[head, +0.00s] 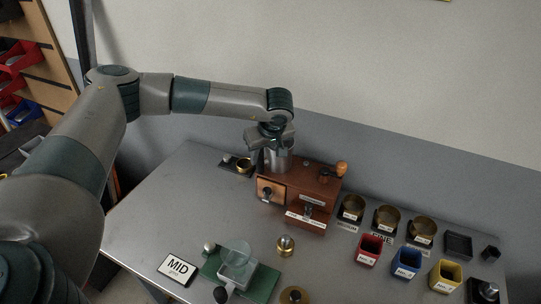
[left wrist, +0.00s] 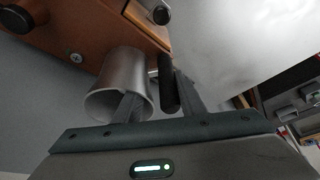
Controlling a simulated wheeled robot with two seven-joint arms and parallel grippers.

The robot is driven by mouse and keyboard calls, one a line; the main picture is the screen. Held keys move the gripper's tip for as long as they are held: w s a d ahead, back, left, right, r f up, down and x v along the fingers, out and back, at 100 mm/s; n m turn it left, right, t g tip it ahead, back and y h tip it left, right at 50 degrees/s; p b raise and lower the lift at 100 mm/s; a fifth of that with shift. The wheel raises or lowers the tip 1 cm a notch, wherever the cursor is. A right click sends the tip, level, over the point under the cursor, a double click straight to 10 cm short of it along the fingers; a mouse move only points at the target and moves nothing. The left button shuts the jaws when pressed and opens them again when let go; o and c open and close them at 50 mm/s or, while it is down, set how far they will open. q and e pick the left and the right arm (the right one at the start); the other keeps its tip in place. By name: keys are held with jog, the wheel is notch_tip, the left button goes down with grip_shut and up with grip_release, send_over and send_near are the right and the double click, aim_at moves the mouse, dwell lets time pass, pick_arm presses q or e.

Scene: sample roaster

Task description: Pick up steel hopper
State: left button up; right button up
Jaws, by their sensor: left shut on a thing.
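The steel hopper (head: 278,160) is a plain grey metal cup at the left end of the brown wooden machine (head: 315,183). My left gripper (head: 272,143) is above it, pointing down, and shut on its wall. In the left wrist view the hopper (left wrist: 126,72) shows its open mouth towards the camera. One finger of my left gripper (left wrist: 155,92) appears inside the mouth and the other outside. I cannot tell whether the hopper touches the machine. My right gripper is not in view.
Several brass cups (head: 387,217) stand right of the machine. Red (head: 369,250), blue (head: 406,263) and yellow (head: 445,275) bins sit in front of them. A MID card (head: 178,267) and a green scale-like stand (head: 262,284) are at the front. The table's left part (head: 180,210) is clear.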

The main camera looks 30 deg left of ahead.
pick_arm(q)
jog(key=shift+s+a+f, duration=0.15)
jog(key=shift+s+f, duration=0.05)
jog(key=shift+f, duration=0.05)
jog(key=shift+r, duration=0.25)
jog(key=r+b, duration=0.2)
jog(key=r, duration=0.2)
jog(key=r+b, duration=0.1)
jog(key=r, duration=0.3)
jog(key=shift+w+a+r+b, duration=0.1)
jog(key=shift+w+r+b, duration=0.1)
jog(key=shift+r+b, duration=0.15)
jog(key=shift+r, duration=0.55)
jog(key=s+d+f+m+h, duration=0.1)
jog(key=s+d+m, duration=0.2)
jog(key=d, duration=0.2)
jog(key=s+d+f+m+t+h, duration=0.1)
jog(key=s+d+f+m, duration=0.1)
jog(key=s+d+m, duration=0.2)
jog(key=s+d+f+m+h, duration=0.1)
jog(key=s+d+f+m, duration=0.1)
jog(key=d, duration=0.4)
jog(key=shift+s+d+f+m+t+h, duration=0.1)
jog(key=shift+s+m+t+h, duration=0.25)
jog(key=shift+s+m, duration=0.55)
